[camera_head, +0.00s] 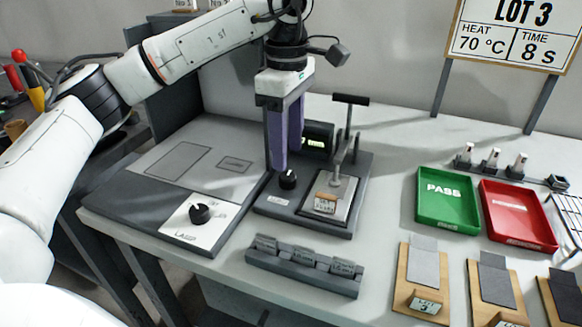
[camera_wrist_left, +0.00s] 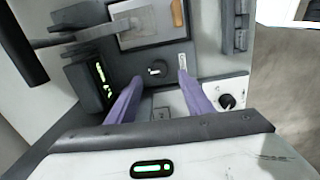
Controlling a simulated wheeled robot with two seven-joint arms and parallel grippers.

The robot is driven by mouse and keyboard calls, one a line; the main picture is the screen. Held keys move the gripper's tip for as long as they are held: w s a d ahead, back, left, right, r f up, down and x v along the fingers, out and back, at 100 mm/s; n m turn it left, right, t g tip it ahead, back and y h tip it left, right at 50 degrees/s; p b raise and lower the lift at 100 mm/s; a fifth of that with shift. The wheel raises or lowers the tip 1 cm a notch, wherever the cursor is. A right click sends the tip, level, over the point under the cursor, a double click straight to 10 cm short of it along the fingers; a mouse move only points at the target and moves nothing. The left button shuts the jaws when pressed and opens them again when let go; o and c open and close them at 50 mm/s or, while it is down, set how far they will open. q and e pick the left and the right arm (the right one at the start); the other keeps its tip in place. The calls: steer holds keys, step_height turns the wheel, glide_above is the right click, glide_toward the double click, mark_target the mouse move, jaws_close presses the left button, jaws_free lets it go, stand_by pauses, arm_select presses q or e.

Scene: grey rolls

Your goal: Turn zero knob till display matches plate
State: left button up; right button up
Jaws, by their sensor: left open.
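The black zero knob (camera_head: 288,178) sits on the dark base of the gauge stand, with a white mark on its top; it also shows in the left wrist view (camera_wrist_left: 156,68). The display (camera_head: 317,142) is a dark box with green digits too small to read; it also shows in the left wrist view (camera_wrist_left: 100,78). The metal plate (camera_head: 343,192) on the stand bears a small tag (camera_head: 325,205), its figures unclear. My left gripper (camera_head: 287,160) is open, pointing down just above the knob, its purple fingers either side of it and apart from it. My right gripper is out of view.
A lever arm (camera_head: 350,130) rises beside the display. A second black knob (camera_head: 200,213) sits on the white laser panel. A grey block rack (camera_head: 303,266) lies in front. Green (camera_head: 447,218) and red (camera_head: 499,235) trays stand at right.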

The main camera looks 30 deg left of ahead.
mark_target(288, 176)
arm_select(q)
step_height(288, 176, down, 4)
steer(key=shift+f, duration=0.25)
steer(key=shift+f+b, duration=0.3)
steer(key=shift+f, duration=0.25)
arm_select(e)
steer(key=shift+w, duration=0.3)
arm_select(q)
steer(key=c, duration=1.1)
